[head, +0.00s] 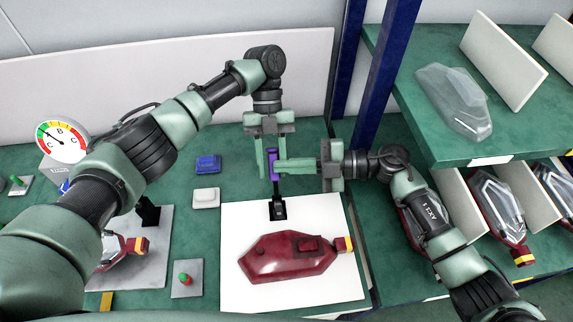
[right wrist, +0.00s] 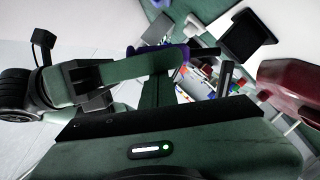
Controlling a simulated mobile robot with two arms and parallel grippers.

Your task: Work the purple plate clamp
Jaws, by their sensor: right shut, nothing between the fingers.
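The purple-handled plate clamp (head: 273,163) stands at the back edge of the white plate (head: 330,212), its handle upright and its black base (head: 278,208) below. My left gripper (head: 270,168) points down from above, its fingers apart on either side of the purple handle. My right gripper (head: 282,165) comes in level from the right, shut and empty, its fingertips at the handle; I cannot tell whether they touch it. In the right wrist view, part of the purple handle (right wrist: 150,50) shows behind green fingers. A dark red tail lamp (head: 285,258) lies on the plate.
A shelf (head: 450,145) with lamps and dividers stands at right.

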